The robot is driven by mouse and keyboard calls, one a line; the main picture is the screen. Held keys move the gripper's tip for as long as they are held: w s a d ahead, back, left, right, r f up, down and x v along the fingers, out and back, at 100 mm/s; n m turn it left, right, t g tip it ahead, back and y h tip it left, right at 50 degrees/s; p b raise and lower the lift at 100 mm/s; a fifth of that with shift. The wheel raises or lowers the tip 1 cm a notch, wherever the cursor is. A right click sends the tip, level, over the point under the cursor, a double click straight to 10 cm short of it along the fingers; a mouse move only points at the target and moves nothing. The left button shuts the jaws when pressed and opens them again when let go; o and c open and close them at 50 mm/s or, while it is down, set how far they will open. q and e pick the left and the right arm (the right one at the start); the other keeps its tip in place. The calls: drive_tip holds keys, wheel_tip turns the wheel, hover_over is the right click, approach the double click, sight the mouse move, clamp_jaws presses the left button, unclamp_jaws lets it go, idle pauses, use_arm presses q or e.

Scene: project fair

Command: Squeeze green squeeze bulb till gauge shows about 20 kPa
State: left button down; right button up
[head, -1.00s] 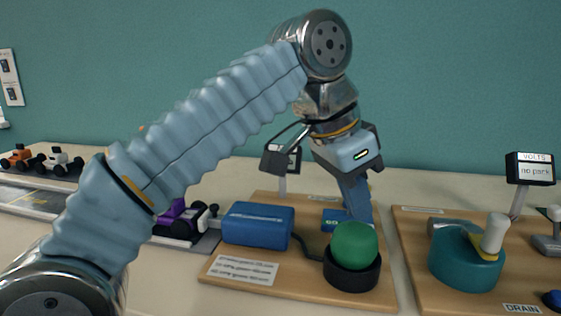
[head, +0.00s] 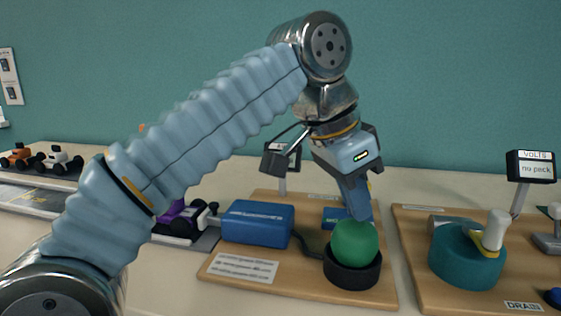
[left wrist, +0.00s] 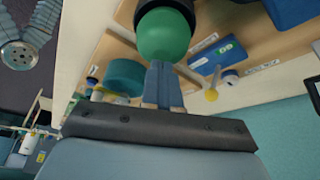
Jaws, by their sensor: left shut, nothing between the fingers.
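The green squeeze bulb (head: 355,242) sits upright in a black cup (head: 353,275) on a wooden board (head: 240,287). It also shows in the left wrist view (left wrist: 164,36). My left gripper (head: 361,217) is shut and empty, its fingers pointing down at the bulb's top rear. In the left wrist view its closed blue fingertips (left wrist: 160,66) meet the bulb's edge; I cannot tell if they touch it. A small display (head: 283,158) stands behind my gripper and is partly hidden, so no reading is legible. My right gripper is not in view.
A blue box (head: 257,223) with a hose stands left of the bulb. A board at right carries a teal drum (head: 467,258) with a white-topped lever (head: 494,230) and a "VOLTS" display (head: 530,167). Toy cars (head: 60,159) are at far left.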

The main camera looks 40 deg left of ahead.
use_arm(q)
drive_tip(key=shift+f+b, duration=0.8)
drive_tip(key=shift+f, duration=0.35)
drive_tip(key=shift+r, duration=0.2)
wheel_tip(320, 180, up, 3)
drive_tip(key=p, duration=0.3)
drive_tip(key=shift+f, duration=0.2)
idle(0.6)
